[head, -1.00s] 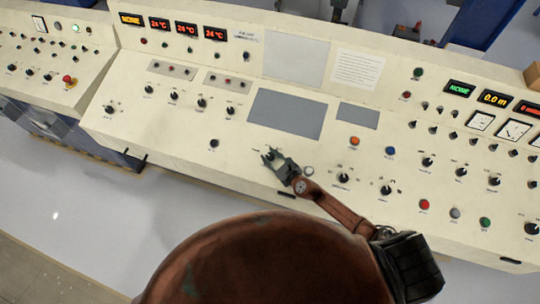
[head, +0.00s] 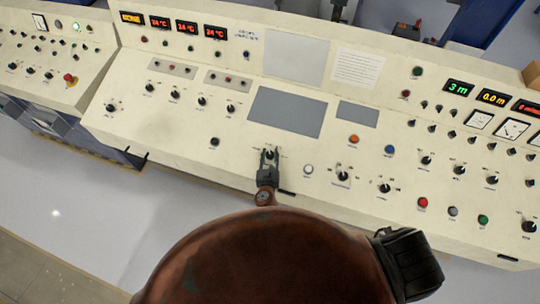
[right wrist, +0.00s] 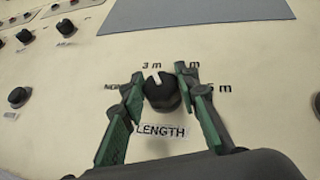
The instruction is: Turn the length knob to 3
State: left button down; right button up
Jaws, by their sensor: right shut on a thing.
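The length knob (right wrist: 161,92) is a black round knob with a white pointer mark, above a "LENGTH" label in the right wrist view. Its pointer is toward the "3 m" mark. It also shows in the head view (head: 269,154), partly hidden by the gripper. My right gripper (right wrist: 158,78) has its green fingers on either side of the knob, closed on it. The gripper shows in the head view too (head: 268,160). A green display (head: 457,88) at the right reads "3 m". My left gripper is not in view.
The sloped cream console (head: 180,125) carries several other knobs and buttons. A white button (head: 308,170) is just right of the gripper, and a black knob (head: 215,142) is to its left. A grey panel (head: 288,112) lies behind.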

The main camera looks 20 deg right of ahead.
jog(key=shift+m+h, duration=0.5)
jog(key=o, duration=1.2)
jog(key=v, duration=1.2)
jog(key=shift+r, duration=0.2)
